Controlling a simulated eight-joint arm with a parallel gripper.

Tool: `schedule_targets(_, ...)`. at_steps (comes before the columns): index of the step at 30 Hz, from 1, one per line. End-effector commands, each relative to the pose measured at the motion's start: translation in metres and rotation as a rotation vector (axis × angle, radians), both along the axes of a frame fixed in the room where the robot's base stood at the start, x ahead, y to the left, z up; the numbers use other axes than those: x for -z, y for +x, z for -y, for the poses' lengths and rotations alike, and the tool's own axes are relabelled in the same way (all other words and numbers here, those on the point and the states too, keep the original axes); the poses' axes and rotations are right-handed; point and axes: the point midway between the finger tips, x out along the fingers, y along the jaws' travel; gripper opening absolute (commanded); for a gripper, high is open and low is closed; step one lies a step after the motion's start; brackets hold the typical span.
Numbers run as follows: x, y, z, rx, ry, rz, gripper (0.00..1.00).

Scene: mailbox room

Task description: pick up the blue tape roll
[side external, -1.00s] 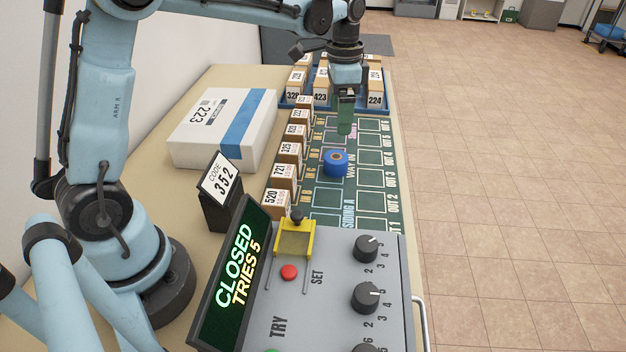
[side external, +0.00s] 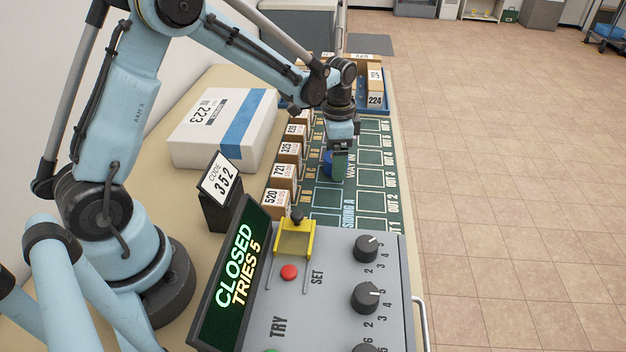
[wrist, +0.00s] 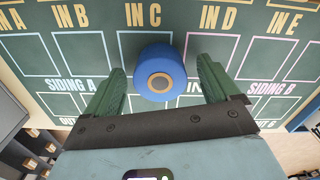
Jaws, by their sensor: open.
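The blue tape roll (wrist: 161,70) lies flat on the green board, its round hole up, by the box under the IN C label in the wrist view. My gripper (wrist: 161,88) is open, with one green finger to the left of the roll and one to the right. The roll sits between and slightly beyond the fingers, with small gaps on both sides. In the side view, my gripper (side external: 339,165) is low over the board and hides most of the roll (side external: 327,163); only a blue sliver shows.
A white box (side external: 222,128) with a blue stripe stands on the table. Small numbered boxes (side external: 285,172) line the board's left edge. A code card (side external: 221,182) and a grey control panel (side external: 330,280) reading CLOSED, TRIES 5 stand nearer the camera. The OUT boxes are empty.

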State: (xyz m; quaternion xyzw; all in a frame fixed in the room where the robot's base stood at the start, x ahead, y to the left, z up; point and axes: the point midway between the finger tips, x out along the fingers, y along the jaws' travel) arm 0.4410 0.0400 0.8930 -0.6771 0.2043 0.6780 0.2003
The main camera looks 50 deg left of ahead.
Motion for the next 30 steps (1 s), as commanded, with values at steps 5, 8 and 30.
schedule_targets(5,0.0047,-0.0001,0.0001,0.0,0.001,0.001,0.89)
schedule_targets(8,0.0045,-0.0001,0.0001,0.0,0.001,0.001,0.89)
schedule_targets(30,0.0011,0.0,0.0,0.0,0.001,0.001,0.28)
